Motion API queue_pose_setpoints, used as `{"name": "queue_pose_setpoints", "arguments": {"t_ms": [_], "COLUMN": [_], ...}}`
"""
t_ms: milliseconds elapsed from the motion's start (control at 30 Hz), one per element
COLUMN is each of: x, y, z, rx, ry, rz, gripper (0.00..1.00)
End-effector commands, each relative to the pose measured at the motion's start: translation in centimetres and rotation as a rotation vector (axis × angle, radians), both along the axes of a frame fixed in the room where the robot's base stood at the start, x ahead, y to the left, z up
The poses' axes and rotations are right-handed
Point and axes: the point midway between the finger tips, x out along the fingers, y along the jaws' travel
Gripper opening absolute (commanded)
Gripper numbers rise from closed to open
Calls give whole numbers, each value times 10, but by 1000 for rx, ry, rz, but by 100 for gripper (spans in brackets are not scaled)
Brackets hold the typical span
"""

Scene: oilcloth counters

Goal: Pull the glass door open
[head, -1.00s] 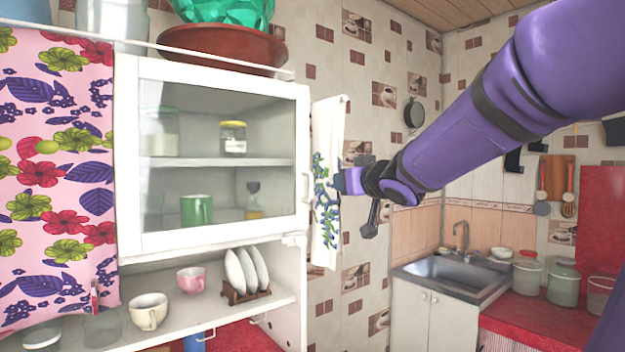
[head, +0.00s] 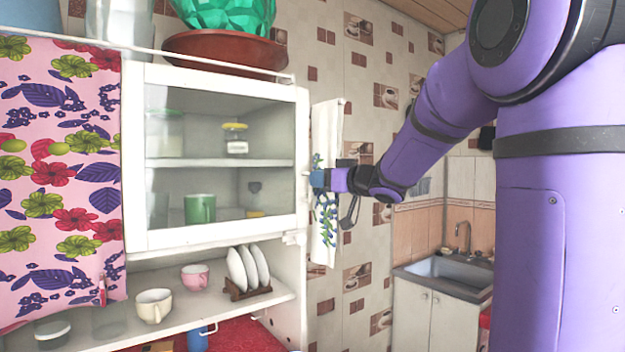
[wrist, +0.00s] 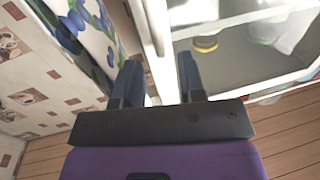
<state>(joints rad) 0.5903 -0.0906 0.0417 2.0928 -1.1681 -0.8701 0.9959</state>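The glass door (head: 220,234) has a white frame and a clear pane; it closes the front of the white wall cabinet and looks shut. A small white handle (head: 305,186) is on its right edge, partly hidden by my gripper. My gripper (head: 318,179) is at that right edge, level with the handle. In the wrist view my gripper (wrist: 160,72) has its two dark fingers apart, with the white door edge (wrist: 157,35) showing between them. I cannot tell whether either finger touches the handle.
A towel (head: 328,130) hangs just right of the cabinet, close behind my gripper. Jars and a green mug (head: 199,208) stand behind the glass. Cups and a plate rack (head: 245,290) are on the open shelf below. A floral curtain (head: 60,180) hangs left.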

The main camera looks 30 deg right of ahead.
Motion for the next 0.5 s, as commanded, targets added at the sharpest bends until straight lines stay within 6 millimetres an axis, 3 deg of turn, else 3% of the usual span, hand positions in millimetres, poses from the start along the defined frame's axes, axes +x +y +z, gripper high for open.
{"name": "queue_pose_setpoints", "arguments": {"t_ms": [200, 500], "x": [27, 36], "y": [6, 9], "z": [0, 0], "rx": [0, 0], "ry": [0, 0], "rz": [1, -1], "gripper": [37, 37]}}
